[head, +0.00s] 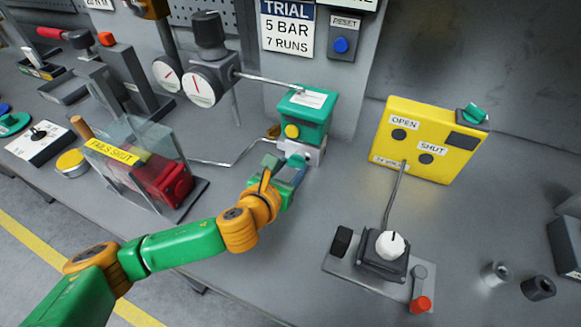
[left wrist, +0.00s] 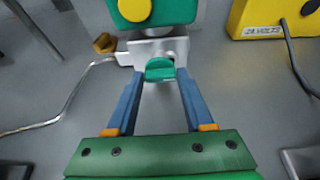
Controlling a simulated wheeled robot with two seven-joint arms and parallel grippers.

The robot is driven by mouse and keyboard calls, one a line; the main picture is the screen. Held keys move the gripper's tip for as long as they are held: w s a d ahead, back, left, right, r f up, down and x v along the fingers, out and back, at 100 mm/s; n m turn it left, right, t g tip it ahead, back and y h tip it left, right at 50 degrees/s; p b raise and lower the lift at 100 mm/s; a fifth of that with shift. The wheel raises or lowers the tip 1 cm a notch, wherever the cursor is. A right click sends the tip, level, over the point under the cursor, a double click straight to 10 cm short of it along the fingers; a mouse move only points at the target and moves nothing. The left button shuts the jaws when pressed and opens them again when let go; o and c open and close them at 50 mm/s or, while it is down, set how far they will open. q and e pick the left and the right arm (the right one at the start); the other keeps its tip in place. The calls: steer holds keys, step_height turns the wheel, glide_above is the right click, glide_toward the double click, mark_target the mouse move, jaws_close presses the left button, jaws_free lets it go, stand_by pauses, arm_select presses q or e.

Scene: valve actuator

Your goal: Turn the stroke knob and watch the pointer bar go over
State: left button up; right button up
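The valve actuator (head: 302,115) stands near the middle of the table, with a green body, a white top label and a yellow round part on its front. In the left wrist view, a green knob (left wrist: 160,70) sits on the grey block under this body; I take it as the stroke knob. My left gripper (head: 284,164) is at this block. Its two blue fingers (left wrist: 160,76) stand on either side of the green knob, with what look like narrow gaps, so it appears open. I cannot make out a pointer bar clearly. My right gripper is not in view.
A yellow OPEN/SHUT box (head: 440,115) stands right of the actuator, with a cable to a white-knob control unit (head: 380,255). Gauges (head: 200,87) and a clear guard (head: 135,150) stand to the left. Bare table lies between actuator and control unit.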

arm_select(q)
jaws_close()
steer(key=shift+w+a+r+n+g+h+p, duration=0.1)
steer(key=shift+a+n+g+h+p, duration=0.15)
steer(key=shift+n+h+p, duration=0.45)
steer(key=shift+a+n+h+p, duration=0.1)
steer(key=shift+n+h+p, duration=0.25)
steer(key=shift+n, duration=0.55)
steer(key=shift+w+a+f+n+g+h, duration=0.1)
steer(key=shift+f+n+g+h, duration=0.15)
steer(key=shift+n+h, duration=0.4)
steer(key=shift+n, duration=0.25)
